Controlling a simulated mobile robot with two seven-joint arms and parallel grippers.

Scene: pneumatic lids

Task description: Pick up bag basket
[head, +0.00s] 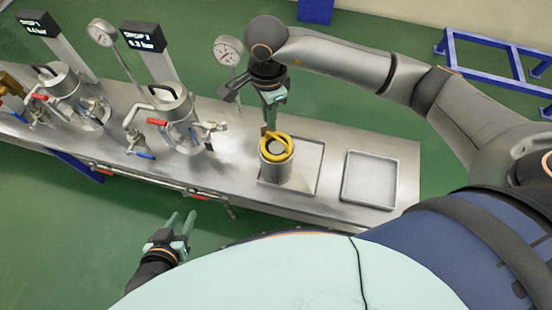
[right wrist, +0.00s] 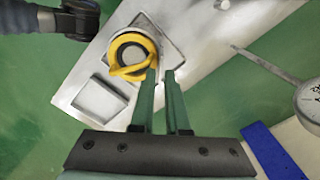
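The bag basket (head: 275,174) is a metal cylinder with a yellow ring handle (head: 288,147), standing upright on a square recessed plate of the bench. It also shows in the right wrist view, with its yellow handle (right wrist: 117,43) seen from above. My right gripper (head: 268,124) points down just above the handle. In the right wrist view its fingers (right wrist: 160,73) are apart with nothing visible between them, and the left fingertip lies beside the handle's edge; I cannot tell if they touch. My left gripper (head: 181,217) is open and empty, in front of the bench.
A shallow square tray (head: 370,180) lies to the right of the basket on the metal bench (head: 235,150). Lidded vessels (head: 178,115) with valves and pressure gauges (head: 228,50) stand to the left. A blue frame (head: 490,60) stands on the green floor behind.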

